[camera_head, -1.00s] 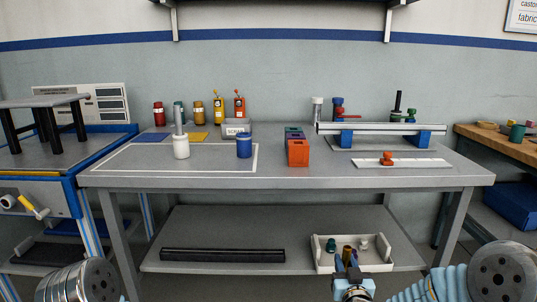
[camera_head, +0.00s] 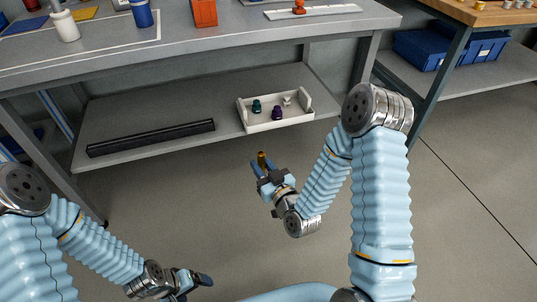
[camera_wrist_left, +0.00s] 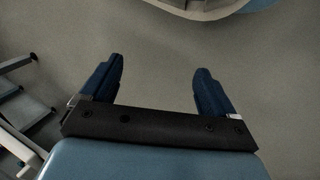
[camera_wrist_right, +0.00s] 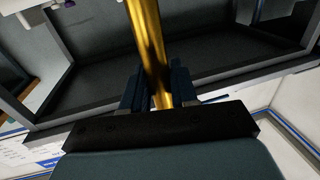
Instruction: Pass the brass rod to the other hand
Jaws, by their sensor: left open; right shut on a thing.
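The brass rod (camera_wrist_right: 149,45) is held between the fingers of my right gripper (camera_wrist_right: 155,88) in the right wrist view and runs away from the jaws. In the head view the right gripper (camera_head: 262,170) is in front of the lower shelf, with the rod's gold end (camera_head: 262,157) just showing at the fingers. My left gripper (camera_head: 200,280) is low at the bottom of the head view, well apart from the rod. In the left wrist view the left gripper's fingers (camera_wrist_left: 155,85) are spread, with nothing but floor between them.
On the lower shelf (camera_head: 180,100) lie a long black bar (camera_head: 150,138) and a white tray (camera_head: 272,126) with small coloured pieces. The grey workbench (camera_head: 200,45) stands above it. Open floor (camera_head: 440,225) lies to the right; the space between my grippers is clear.

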